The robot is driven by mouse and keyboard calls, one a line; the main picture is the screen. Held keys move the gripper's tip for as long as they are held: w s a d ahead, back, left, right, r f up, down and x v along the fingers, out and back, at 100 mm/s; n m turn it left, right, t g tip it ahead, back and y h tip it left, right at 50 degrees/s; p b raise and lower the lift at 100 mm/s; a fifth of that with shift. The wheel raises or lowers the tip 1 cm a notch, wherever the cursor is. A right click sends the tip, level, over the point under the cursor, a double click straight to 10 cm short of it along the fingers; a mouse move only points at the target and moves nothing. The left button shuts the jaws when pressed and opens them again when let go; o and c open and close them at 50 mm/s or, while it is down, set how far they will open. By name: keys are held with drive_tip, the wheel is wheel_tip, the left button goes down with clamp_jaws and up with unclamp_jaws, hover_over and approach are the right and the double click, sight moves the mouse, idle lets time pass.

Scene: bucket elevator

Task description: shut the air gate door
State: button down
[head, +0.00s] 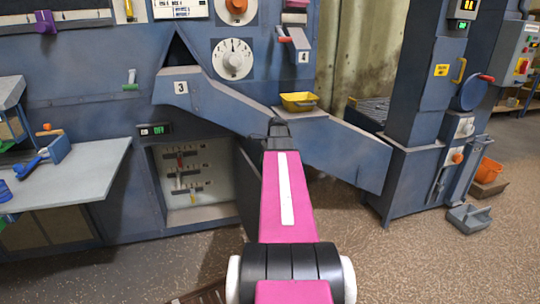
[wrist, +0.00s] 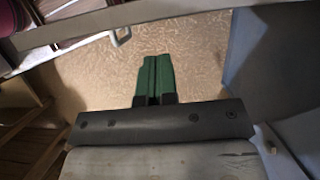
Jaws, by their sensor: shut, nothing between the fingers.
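The low recess (head: 205,160) in the blue machine stands uncovered in the head view, with small levers on its pale back panel. A dark panel (head: 247,190) stands out from the recess's right side and looks like the air gate door, swung open. My arm partly covers it. My gripper (wrist: 157,60) shows in the wrist view with its green fingers together and empty, above the speckled floor. In the head view it is hidden behind my arm. A grey bar with a small pale handle (wrist: 122,37) crosses the top of the wrist view; I cannot tell whether it belongs to the door.
A sloping chute marked 3 (head: 185,88) runs above the recess, with a yellow tray (head: 298,102) on it. A grey bench (head: 70,170) is at left. In the wrist view a blue-grey surface (wrist: 285,65) is close on the right.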

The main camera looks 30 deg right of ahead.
drive_tip(key=shift+w+a, duration=0.15)
drive_tip(key=shift+a, duration=1.15)
